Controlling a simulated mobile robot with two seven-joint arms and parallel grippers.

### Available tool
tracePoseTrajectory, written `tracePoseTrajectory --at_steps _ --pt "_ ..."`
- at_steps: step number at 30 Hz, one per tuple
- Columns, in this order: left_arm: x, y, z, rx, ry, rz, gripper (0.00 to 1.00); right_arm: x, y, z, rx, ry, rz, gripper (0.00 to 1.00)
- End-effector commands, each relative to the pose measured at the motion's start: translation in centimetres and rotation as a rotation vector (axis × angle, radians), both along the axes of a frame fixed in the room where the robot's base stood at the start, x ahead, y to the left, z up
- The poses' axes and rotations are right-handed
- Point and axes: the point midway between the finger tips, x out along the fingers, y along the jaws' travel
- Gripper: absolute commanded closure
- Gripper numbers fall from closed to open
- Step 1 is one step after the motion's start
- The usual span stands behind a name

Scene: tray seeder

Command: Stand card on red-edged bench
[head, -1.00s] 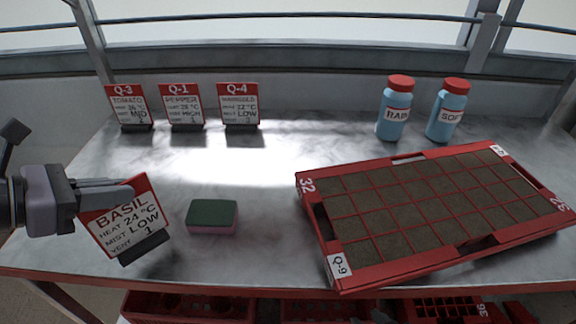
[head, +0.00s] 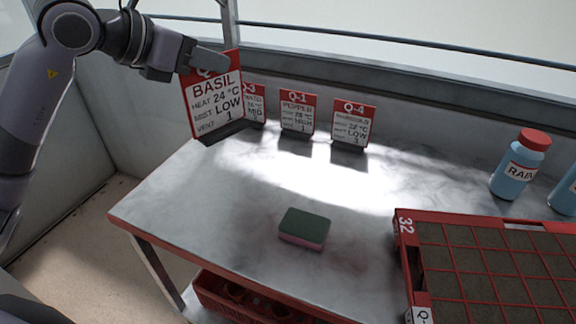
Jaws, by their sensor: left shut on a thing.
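The basil card (head: 214,103) is white with a red header and a dark foot. It reads BASIL, heat 24 °C, mist LOW, vent 1. My left gripper (head: 208,62) is shut on its top edge and holds it up at the back left, in front of the Q-3 card. The fingers hide part of its header. The bench (head: 200,200) has a grey metal top with a red front edge. My right gripper is not in view.
Cards Q-3 (head: 255,103), Q-1 (head: 297,112) and Q-4 (head: 352,124) stand along the back. A green and pink sponge (head: 304,227) lies mid-bench. A red seed tray (head: 404,250) fills the right. The RAIN bottle (head: 520,165) and another bottle (head: 565,192) stand behind it. The left bench top is clear.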

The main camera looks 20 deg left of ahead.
Motion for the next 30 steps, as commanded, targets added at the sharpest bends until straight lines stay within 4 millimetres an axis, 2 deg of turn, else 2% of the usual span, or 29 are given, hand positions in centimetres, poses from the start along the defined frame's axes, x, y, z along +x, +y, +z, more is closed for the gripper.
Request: tracePoseTrajectory --at_steps 5,21,24,30 --pt "0.0 0.0 -1.9 0.0 0.004 -0.001 1.0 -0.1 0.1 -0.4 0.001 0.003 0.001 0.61" --pt "-0.1 0.0 -13.6 0.0 0.003 -0.003 1.0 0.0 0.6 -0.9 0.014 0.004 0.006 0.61" --pt "-0.1 0.0 -15.0 0.0 0.001 -0.002 1.0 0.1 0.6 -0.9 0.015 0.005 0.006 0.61" --pt "0.0 0.0 -16.2 -0.001 -0.001 -0.002 1.0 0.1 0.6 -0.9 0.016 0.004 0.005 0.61"
